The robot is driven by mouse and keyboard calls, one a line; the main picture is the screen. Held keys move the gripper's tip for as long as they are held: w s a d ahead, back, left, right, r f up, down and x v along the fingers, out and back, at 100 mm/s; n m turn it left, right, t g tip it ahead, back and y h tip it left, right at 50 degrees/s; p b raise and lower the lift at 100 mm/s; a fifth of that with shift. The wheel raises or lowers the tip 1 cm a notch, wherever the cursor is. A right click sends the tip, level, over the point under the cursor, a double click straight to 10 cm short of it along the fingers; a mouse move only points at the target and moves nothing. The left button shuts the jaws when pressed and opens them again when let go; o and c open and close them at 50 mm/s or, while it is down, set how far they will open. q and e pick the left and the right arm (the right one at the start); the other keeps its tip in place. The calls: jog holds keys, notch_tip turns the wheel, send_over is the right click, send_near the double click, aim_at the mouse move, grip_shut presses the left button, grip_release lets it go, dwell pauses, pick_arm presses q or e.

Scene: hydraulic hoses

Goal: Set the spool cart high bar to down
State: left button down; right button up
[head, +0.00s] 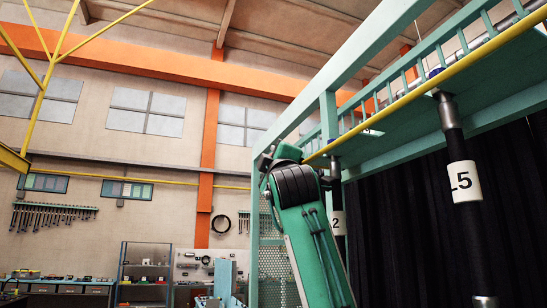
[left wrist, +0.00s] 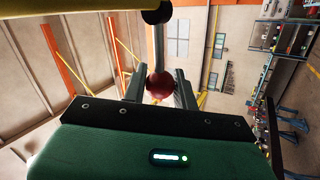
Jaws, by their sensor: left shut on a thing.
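In the left wrist view, my left gripper (left wrist: 159,76) is shut on a red ball knob (left wrist: 160,86), with one finger on each side. A grey rod (left wrist: 158,46) runs from the knob to a black round end piece (left wrist: 157,12) on a thick yellow bar (left wrist: 75,9). In the head view, a long yellow bar (head: 440,76) slopes up to the right in front of the green frame; it looks like the high bar. My green left arm rises to its near end. The gripper and knob cannot be made out there. My right gripper is in neither view.
A green overhead frame (head: 372,50) fills the upper right. Black hoses hang below it, one tagged 5 (head: 465,181) and one tagged 2 (head: 338,223). A yellow post (head: 46,85) stands at the left. Workbenches (head: 60,287) and a shelf (head: 145,268) are far off.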

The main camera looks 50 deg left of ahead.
pick_arm(q)
jog(key=shift+w+a+f, duration=0.1)
jog(key=shift+f, duration=0.25)
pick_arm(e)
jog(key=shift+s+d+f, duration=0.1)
pick_arm(q)
jog(key=c, duration=1.2)
grip_release()
jog(key=shift+o, duration=0.5)
jog(key=shift+r, duration=0.1)
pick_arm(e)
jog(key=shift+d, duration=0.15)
pick_arm(q)
jog(key=shift+s+d+f+b, duration=0.25)
jog(key=shift+d+b, duration=0.05)
jog(key=shift+d, duration=0.05)
jog(key=b+v, duration=0.2)
jog(key=v, duration=0.4)
jog(key=shift+d+f, duration=0.2)
jog(key=shift+d, duration=0.05)
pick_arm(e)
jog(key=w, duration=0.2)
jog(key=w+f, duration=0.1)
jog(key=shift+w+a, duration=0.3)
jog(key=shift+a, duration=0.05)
